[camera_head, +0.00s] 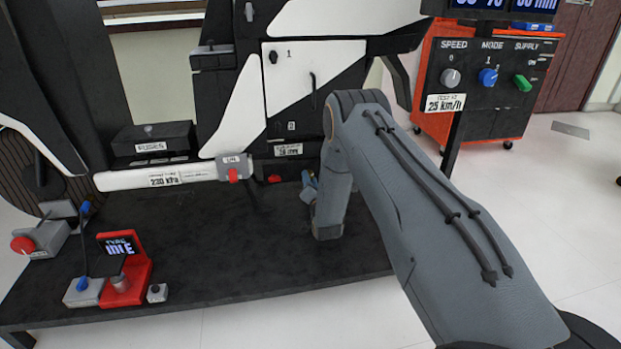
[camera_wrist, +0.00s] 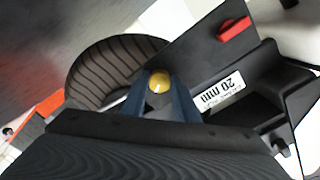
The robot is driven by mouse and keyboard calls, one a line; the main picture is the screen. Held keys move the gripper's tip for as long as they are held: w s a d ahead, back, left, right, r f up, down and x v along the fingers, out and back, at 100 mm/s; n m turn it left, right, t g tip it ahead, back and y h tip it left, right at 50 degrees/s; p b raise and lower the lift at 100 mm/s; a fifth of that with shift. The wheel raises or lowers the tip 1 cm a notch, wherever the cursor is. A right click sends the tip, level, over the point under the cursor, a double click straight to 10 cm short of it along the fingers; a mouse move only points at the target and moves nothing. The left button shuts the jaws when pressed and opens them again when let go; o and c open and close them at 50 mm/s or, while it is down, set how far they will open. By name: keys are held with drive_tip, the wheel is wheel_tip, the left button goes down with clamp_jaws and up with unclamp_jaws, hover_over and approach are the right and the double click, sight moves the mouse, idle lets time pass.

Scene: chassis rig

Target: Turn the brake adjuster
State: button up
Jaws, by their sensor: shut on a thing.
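In the wrist view a round yellow knob (camera_wrist: 159,80), which I take for the brake adjuster, sits between the two blue fingers of my gripper (camera_wrist: 160,92). The fingers are shut on it. A pale mark shows on the knob's face. A white label reading 20 mm (camera_wrist: 222,91) is on the dark panel to its right. In the head view only a small blue part of my gripper (camera_head: 309,181) shows, low beside the rig, and my arm hides the knob.
A ribbed dark tyre (camera_wrist: 110,72) is left of the knob, and a red lever (camera_wrist: 235,29) is at upper right. In the head view the black bench (camera_head: 230,255) holds a red display stand (camera_head: 135,275) at left. A control panel (camera_head: 485,75) stands at right.

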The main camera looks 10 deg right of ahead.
drive_tip(key=m+p, duration=0.4)
drive_tip(key=m, duration=0.7)
drive_tip(key=shift+a+r, duration=0.1)
drive_tip(key=shift+r, duration=0.05)
drive_tip(key=shift+m, duration=0.4)
drive_tip(key=o, duration=1.1)
drive_tip(key=shift+c, duration=0.2)
drive_tip(key=s+p, duration=0.3)
drive_tip(key=s, duration=0.5)
